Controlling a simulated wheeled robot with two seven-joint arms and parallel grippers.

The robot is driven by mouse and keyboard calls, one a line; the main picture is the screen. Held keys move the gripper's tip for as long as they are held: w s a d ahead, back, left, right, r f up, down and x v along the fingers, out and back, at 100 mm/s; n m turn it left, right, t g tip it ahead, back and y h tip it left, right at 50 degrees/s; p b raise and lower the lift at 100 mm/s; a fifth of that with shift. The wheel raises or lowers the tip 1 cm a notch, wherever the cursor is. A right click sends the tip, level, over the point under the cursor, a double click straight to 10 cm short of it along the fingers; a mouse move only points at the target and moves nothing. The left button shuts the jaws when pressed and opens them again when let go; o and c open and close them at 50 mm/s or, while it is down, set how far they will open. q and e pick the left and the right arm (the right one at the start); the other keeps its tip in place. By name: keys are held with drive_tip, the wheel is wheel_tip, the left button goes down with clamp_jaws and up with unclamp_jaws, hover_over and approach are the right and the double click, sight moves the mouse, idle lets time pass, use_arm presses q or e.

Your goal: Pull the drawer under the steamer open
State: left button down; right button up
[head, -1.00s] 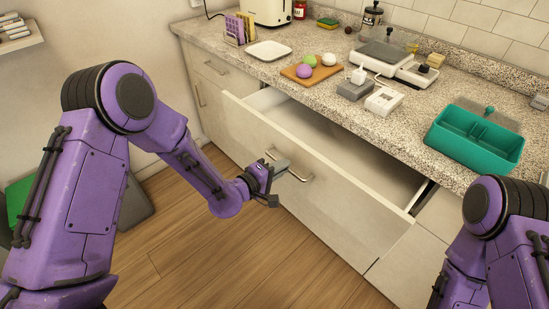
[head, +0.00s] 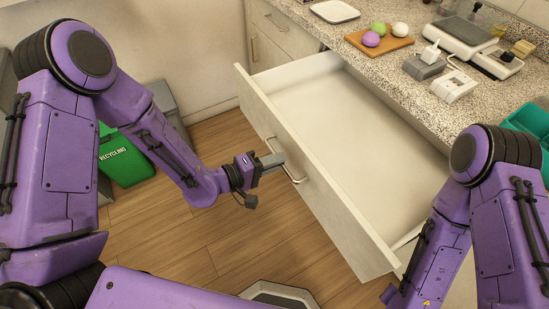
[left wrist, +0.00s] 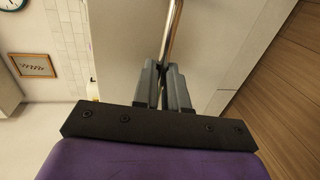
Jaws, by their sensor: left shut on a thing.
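The drawer (head: 335,205) under the counter stands far out, its empty white interior (head: 345,125) in plain view. A metal bar handle (head: 293,172) is on its pale front. My left gripper (head: 272,160) is at this handle. In the left wrist view the gripper's fingers (left wrist: 166,82) are closed around the handle bar (left wrist: 174,32). My right arm shows at the right of the head view, but its gripper is out of sight. I cannot make out a steamer for certain.
On the speckled counter (head: 465,100) are a cutting board (head: 378,44) with round items, a white plate (head: 335,12), small grey and white devices (head: 453,87), a scale-like appliance (head: 478,42) and a green tray (head: 530,122). A green recycling bin (head: 122,160) stands at the left. Wooden floor lies before the drawer.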

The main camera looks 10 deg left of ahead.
use_arm(q)
drive_tip(key=c, duration=1.2)
unclamp_jaws()
drive_tip(key=v, duration=1)
drive_tip(key=shift+s+a, duration=0.15)
drive_tip(key=shift+s, duration=0.1)
